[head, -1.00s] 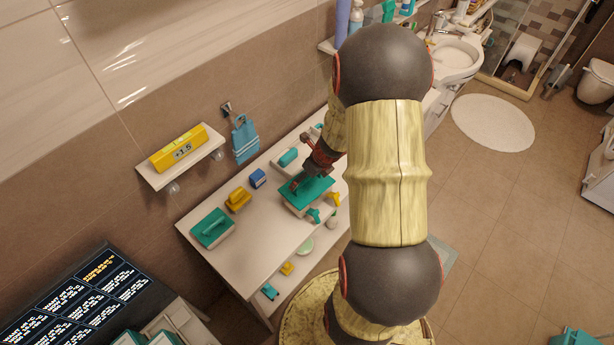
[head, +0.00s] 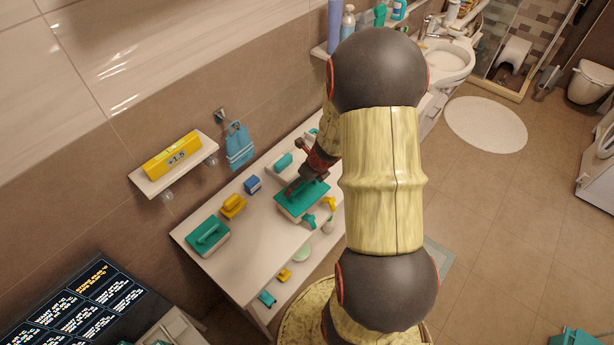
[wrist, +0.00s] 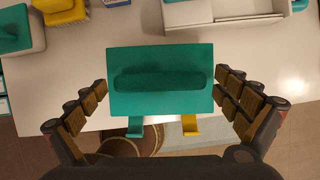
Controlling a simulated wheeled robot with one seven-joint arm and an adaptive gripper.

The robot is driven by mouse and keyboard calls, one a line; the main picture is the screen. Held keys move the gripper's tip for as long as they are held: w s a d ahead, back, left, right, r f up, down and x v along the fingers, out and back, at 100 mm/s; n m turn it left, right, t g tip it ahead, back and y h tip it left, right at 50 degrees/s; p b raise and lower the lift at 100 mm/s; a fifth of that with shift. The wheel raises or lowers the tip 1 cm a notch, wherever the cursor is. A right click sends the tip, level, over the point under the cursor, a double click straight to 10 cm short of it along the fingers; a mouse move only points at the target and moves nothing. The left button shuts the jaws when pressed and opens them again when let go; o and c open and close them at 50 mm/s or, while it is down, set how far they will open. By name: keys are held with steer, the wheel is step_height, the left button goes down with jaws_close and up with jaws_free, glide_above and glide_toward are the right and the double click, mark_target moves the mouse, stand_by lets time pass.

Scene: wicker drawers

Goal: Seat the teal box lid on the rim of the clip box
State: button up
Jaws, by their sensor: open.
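The teal box lid (head: 311,192) with its raised bar handle lies over the pale clip box (head: 283,210) on the white counter. It looks flat and roughly square to the box; whether its edge is fully down on the rim is too small to tell. In the wrist view the lid (wrist: 160,104) hides the box below. A teal clip (wrist: 135,127) and a yellow clip (wrist: 190,125) stick out along its near side. My gripper (wrist: 160,98) is open, with its fingers apart on the lid's left and right. In the head view my gripper (head: 292,189) is just above the lid.
A second teal-lidded box (head: 208,236), a yellow object (head: 232,206) and a blue object (head: 252,185) stand to the left on the counter (head: 262,237). A pale tray (wrist: 225,22) lies behind the lid. A wall shelf (head: 180,174) holds a yellow level.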

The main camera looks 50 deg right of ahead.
steer(key=v, duration=1.1)
stand_by(0.3)
steer(key=s+a+r+m+b, duration=0.3)
steer(key=a+m, duration=0.6)
steer(key=m, duration=0.3)
steer(key=s+a+r+m+b, duration=0.3)
steer(key=a+m, duration=0.6)
steer(key=m, duration=0.3)
steer(key=s+a+r+m+t+b, duration=0.1)
steer(key=s+a+r+m+b, duration=0.3)
steer(key=a+m, duration=0.5)
steer(key=r+m, duration=0.1)
steer(key=m, duration=0.1)
steer(key=shift+m, duration=0.4)
steer(key=shift+d, duration=0.1)
